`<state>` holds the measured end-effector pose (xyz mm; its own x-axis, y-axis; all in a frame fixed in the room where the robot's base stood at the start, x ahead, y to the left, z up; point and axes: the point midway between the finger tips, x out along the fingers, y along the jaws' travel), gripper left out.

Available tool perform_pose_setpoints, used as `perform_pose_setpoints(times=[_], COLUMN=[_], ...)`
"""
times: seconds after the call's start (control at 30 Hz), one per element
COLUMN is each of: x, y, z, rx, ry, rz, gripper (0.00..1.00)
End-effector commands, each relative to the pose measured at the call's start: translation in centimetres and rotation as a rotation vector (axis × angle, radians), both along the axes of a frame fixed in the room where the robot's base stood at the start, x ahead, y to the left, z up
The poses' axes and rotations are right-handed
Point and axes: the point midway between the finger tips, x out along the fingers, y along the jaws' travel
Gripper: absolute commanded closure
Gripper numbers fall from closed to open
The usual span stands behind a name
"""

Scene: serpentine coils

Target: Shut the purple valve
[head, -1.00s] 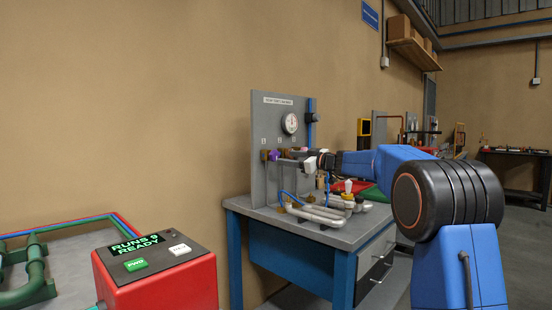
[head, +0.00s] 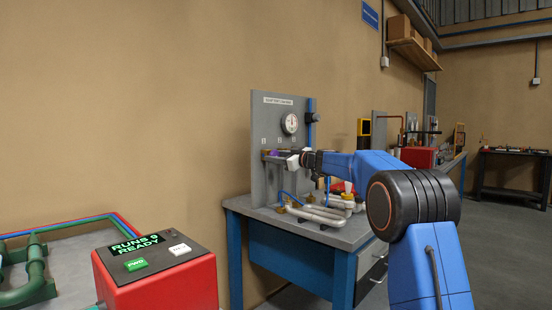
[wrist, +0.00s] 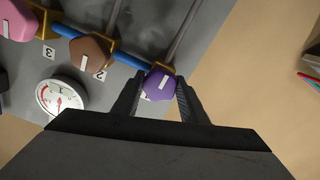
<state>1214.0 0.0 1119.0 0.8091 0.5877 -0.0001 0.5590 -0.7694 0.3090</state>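The purple valve (wrist: 159,86) has a faceted knob with a white line on its face, mounted on a brass fitting. In the wrist view it sits between the tips of my gripper (wrist: 159,92), one finger on each side. The fingers look open, with a thin gap at the left; contact at the right is unclear. In the head view the purple valve (head: 272,154) shows small at the left of the grey panel, and my gripper (head: 287,158) reaches it from the right, partly covering the panel fittings.
A brown valve (wrist: 91,50) and a pink valve (wrist: 17,20) stand along the same row. A round gauge (wrist: 60,98) is on the grey panel (head: 268,118). Pipes (head: 318,214) lie on the blue bench below. A red control box (head: 160,282) stands at front left.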

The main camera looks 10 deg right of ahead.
Motion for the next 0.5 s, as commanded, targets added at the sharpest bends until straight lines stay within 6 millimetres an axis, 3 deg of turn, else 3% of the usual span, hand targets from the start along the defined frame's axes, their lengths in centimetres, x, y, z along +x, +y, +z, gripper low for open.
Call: perform_pose_setpoints(times=[0.03, 0.1, 0.5], x=[-0.01, -0.01, -0.02], y=[-0.01, -0.01, 0.01], z=[0.00, 0.00, -0.02], rx=[0.000, 0.000, 0.054], ry=[0.000, 0.000, 0.039], rz=[0.000, 0.000, 0.000], gripper=[0.74, 0.84, 0.84])
